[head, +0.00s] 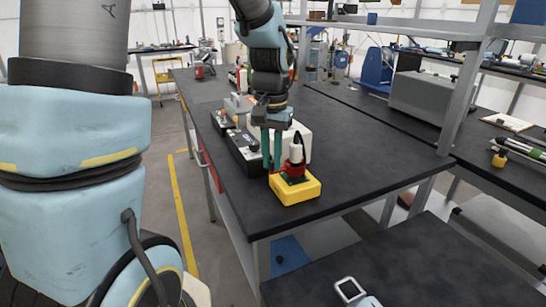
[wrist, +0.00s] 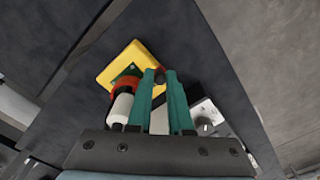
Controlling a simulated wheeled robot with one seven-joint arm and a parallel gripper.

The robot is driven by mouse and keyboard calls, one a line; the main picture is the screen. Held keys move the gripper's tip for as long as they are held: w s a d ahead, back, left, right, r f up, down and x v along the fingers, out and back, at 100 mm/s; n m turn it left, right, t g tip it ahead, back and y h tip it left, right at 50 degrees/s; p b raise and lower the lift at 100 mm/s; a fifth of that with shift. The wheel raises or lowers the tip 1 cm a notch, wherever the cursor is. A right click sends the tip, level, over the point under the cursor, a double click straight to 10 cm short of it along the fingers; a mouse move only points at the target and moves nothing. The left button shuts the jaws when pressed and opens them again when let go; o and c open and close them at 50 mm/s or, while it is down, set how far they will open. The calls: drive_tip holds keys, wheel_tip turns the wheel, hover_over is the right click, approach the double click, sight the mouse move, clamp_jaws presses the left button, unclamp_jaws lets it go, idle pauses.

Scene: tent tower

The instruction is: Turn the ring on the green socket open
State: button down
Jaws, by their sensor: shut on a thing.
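A yellow block (head: 305,190) stands at the near corner of the black workbench and carries the green socket (head: 294,180). A red ring (head: 294,166) sits around the socket, and an upright white plug (head: 296,151) with a dark top stands in it. My gripper (head: 272,167) points down just left of the plug. In the wrist view its two green fingers (wrist: 160,76) are close together, with a small dark red part of the ring between the tips. The red ring (wrist: 130,86), white plug (wrist: 121,108) and yellow block (wrist: 120,60) show beside them. The ring's exact angle is unclear.
A black box (head: 243,152) with a knob and a light grey case (head: 299,136) stand close behind and left of the block. The bench (head: 370,150) is clear to the right. A lower dark table (head: 420,265) with a grey-framed object (head: 352,291) is nearer.

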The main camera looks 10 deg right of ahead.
drive_tip(key=shift+w, duration=0.1)
idle(0.3)
drive_tip(key=c, duration=0.8)
unclamp_jaws()
drive_tip(key=shift+c, duration=0.2)
wheel_tip(320, 180, up, 11)
drive_tip(key=b, duration=0.1)
drive_tip(key=shift+f, duration=0.15)
drive_tip(key=s+a+f+n, duration=0.1)
drive_tip(key=a+f+n, duration=0.1)
drive_tip(key=a+f, duration=0.5)
drive_tip(key=s+a+f+n+t, duration=0.1)
drive_tip(key=a+f+n, duration=0.2)
drive_tip(key=a+f, duration=0.4)
drive_tip(key=a, duration=0.6)
drive_tip(key=shift+s+n+t, duration=0.3)
drive_tip(key=shift+s, duration=0.1)
